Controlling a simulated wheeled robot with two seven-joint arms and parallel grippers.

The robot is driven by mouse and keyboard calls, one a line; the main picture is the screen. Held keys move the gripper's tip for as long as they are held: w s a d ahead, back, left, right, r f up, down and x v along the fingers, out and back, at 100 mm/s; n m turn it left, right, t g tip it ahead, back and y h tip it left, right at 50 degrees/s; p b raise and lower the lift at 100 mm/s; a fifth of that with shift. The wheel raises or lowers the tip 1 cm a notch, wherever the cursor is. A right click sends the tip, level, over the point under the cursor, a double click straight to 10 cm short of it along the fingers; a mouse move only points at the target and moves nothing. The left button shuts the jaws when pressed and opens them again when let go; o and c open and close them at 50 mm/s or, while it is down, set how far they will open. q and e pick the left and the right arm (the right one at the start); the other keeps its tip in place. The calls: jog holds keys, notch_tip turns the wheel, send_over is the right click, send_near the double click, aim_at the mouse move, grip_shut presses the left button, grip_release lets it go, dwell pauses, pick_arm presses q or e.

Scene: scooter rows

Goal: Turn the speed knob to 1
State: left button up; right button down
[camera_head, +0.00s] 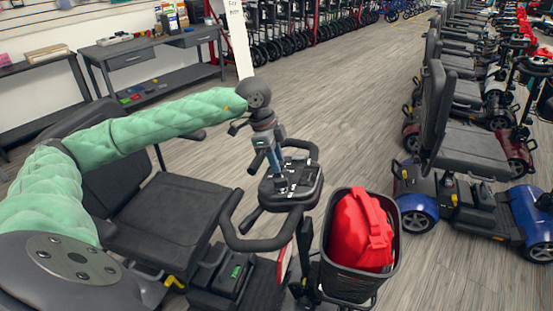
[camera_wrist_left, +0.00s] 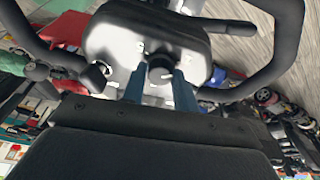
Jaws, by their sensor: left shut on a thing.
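The speed knob (camera_wrist_left: 160,69) is a round black dial with a pale mark, on the scooter's console (camera_wrist_left: 110,42). In the wrist view the two blue fingers of my left gripper (camera_wrist_left: 159,82) stand at either side of the knob, shut on it. In the head view my left gripper (camera_head: 280,180) points down onto the dark console (camera_head: 306,188) between the looped handlebars. The knob is hard to make out there behind the fingers. The number it points to is too small to read. My right gripper is in neither view.
The scooter has a black seat (camera_head: 168,212) and a front basket (camera_head: 352,285) holding a red bag (camera_head: 360,232). A scooter with blue fenders (camera_head: 418,212) stands to the right. Grey tables (camera_head: 150,57) stand at the back left. Grey floor (camera_head: 350,110) lies open between.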

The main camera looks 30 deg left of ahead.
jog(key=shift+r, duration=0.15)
pick_arm(q)
jog(key=o, duration=1)
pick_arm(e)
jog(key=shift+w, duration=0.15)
pick_arm(q)
jog(key=b+v, duration=0.1)
jog(key=v, duration=0.6)
jog(key=shift+a+r, duration=0.2)
jog(key=shift+r, duration=0.15)
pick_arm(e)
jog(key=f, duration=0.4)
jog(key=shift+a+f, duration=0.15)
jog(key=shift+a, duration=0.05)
